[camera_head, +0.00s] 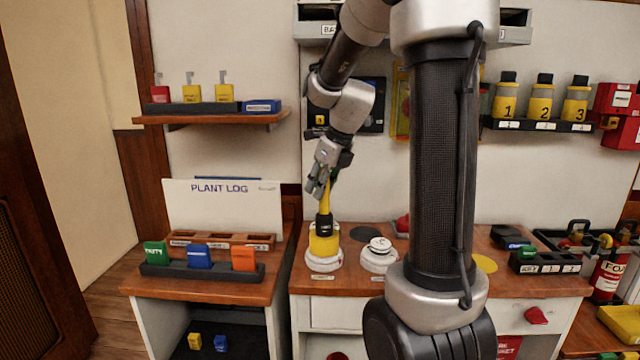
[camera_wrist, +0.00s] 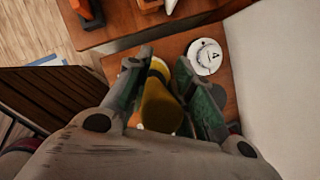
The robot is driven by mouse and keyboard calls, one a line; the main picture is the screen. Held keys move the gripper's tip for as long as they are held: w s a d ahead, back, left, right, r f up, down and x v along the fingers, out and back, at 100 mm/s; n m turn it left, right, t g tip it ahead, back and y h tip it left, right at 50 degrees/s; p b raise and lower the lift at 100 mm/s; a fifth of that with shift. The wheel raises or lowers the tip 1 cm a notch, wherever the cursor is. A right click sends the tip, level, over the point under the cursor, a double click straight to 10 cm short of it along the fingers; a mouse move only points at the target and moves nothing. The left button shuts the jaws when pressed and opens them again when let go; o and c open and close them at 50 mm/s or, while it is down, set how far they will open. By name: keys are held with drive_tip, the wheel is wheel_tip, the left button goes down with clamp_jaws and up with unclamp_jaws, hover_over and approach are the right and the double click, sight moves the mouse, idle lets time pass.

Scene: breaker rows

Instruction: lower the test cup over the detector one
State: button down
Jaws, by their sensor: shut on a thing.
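The test cup (camera_head: 324,243) is yellow with a black collar and a slim yellow handle. My gripper (camera_head: 321,186) is shut on the upper handle, and the cup hangs upright below it. The cup is over a round white detector (camera_head: 323,263), whose rim shows around its lower edge; I cannot tell whether the cup touches the base. A second white detector (camera_head: 379,256) stands uncovered just to the right. In the wrist view, the yellow cup (camera_wrist: 162,107) is between my gripper's fingers (camera_wrist: 160,75), and the uncovered detector (camera_wrist: 205,56) is at upper right.
The wooden bench (camera_head: 340,285) has a dark round spot (camera_head: 360,234) behind the detectors. A rack with green, blue and orange blocks (camera_head: 200,270) stands at left before the plant log board (camera_head: 222,205). Numbered yellow canisters (camera_head: 540,100) stand on a shelf at right.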

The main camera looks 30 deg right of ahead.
drive_tip(key=shift+f, duration=0.1)
drive_tip(key=c, duration=1.1)
unclamp_jaws()
drive_tip(key=shift+c, duration=0.2)
drive_tip(key=v, duration=1.2)
